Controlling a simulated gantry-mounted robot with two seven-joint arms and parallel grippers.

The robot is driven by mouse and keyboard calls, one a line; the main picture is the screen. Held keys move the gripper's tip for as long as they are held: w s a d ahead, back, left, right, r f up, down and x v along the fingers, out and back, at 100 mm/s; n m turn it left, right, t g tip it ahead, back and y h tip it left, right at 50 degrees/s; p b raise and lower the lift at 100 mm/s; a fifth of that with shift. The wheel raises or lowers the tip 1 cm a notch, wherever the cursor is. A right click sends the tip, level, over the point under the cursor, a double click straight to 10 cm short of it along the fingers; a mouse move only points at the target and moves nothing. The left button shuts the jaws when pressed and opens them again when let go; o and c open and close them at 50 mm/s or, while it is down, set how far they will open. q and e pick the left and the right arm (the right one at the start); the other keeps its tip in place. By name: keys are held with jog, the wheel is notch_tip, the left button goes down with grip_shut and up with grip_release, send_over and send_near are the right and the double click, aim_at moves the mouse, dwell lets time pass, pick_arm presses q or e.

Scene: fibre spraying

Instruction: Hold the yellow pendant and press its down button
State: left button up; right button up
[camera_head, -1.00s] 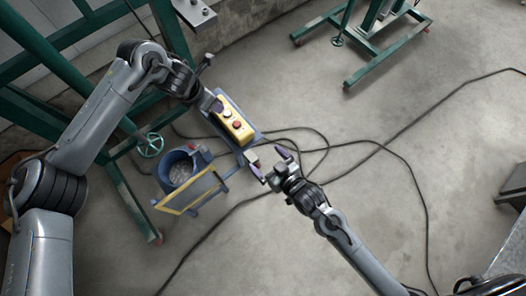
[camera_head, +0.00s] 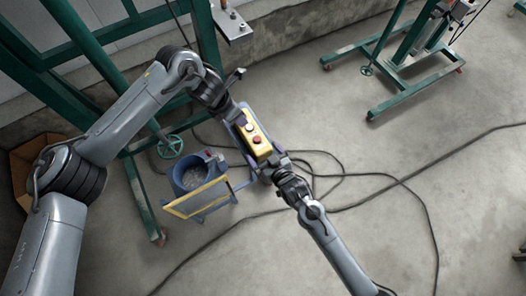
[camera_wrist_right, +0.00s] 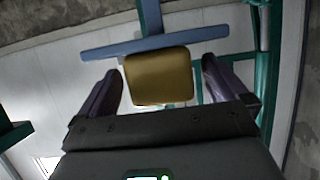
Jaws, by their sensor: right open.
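The yellow pendant (camera_head: 256,144) sits on a blue support in the head view, with a red button and a pale button on its upper face. My left gripper (camera_head: 237,115) is at the pendant's upper left end; its fingers are too hidden to tell open from shut. My right gripper (camera_head: 270,164) is at the pendant's lower right end. In the right wrist view the pendant's yellow end (camera_wrist_right: 158,80) lies between the two purple fingers of my open right gripper (camera_wrist_right: 163,88), with gaps showing on both sides.
A blue bucket-like container (camera_head: 190,174) on a stand with a yellow-edged frame is left of the pendant. Green framework with a handwheel (camera_head: 170,147) stands behind my left arm. Black cables (camera_head: 345,207) run over the floor. A green wheeled stand (camera_head: 400,75) is at upper right.

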jog(key=shift+w+a+f, duration=0.2)
jog(key=shift+w, duration=0.2)
jog(key=shift+c, duration=0.5)
jog(key=c, duration=1.2)
pick_arm(q)
grip_shut()
pick_arm(e)
jog(key=shift+c, duration=0.3)
